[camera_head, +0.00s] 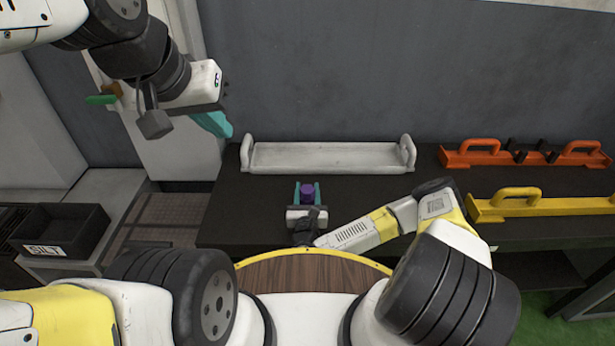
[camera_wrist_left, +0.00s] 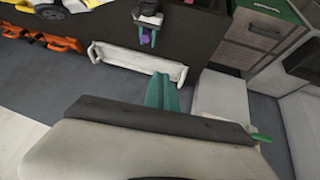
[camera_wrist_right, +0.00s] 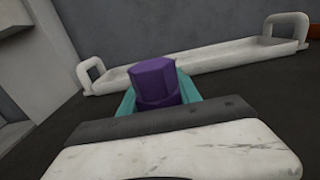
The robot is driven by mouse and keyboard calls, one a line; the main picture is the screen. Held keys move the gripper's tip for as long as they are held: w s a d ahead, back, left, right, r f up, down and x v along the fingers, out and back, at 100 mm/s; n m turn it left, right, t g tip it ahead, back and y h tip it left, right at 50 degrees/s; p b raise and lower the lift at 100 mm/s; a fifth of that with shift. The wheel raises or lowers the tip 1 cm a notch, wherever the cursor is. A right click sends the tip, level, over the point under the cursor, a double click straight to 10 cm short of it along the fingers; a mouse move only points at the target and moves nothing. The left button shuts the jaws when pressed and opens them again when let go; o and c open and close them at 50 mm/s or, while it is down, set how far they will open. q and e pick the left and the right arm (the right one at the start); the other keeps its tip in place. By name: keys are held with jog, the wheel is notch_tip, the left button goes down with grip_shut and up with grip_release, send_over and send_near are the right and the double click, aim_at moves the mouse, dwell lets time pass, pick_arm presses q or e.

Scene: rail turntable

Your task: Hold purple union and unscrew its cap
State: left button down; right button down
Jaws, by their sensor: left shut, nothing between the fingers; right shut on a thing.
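The purple union (camera_head: 307,190) is on the dark table's near part, between the teal fingers of my right gripper (camera_head: 307,194). In the right wrist view it shows close up as a purple faceted piece (camera_wrist_right: 156,82), with the right gripper's teal fingers (camera_wrist_right: 160,98) on both sides. I cannot tell a separate cap from the body, as the lower part is hidden. My left gripper (camera_head: 215,124) is raised at the upper left, away from the union, shut and empty. Its teal fingers (camera_wrist_left: 162,92) are together in the left wrist view, where the union (camera_wrist_left: 145,39) shows small.
A white tray (camera_head: 330,157) with end handles lies behind the union. Orange (camera_head: 525,153) and yellow (camera_head: 540,206) handled racks lie at the right. A black bin (camera_head: 62,230) stands at the far left. The table is clear around the union.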

pick_arm(q)
jog(key=c, duration=1.7)
grip_release()
jog(key=shift+w, duration=0.1)
jog(key=o, duration=0.4)
jog(key=shift+w+d, duration=0.1)
jog(key=shift+w, duration=0.15)
jog(key=shift+c, duration=0.2)
jog(key=o, duration=0.5)
jog(key=shift+m+g, duration=0.6)
jog(key=shift+g, duration=0.1)
jog(key=w, duration=0.1)
jog(key=w+d+f, duration=0.1)
jog(key=w, duration=0.2)
jog(key=shift+w+d+f, duration=0.2)
jog(key=shift+w+d, duration=0.05)
jog(key=shift+d, duration=0.05)
jog(key=m+g+y, duration=0.2)
jog(key=m+g, duration=0.2)
jog(key=g, duration=0.1)
send_over(307, 189)
notch_tip(307, 189, down, 19)
notch_tip(307, 189, down, 12)
jog(key=shift+c, duration=0.2)
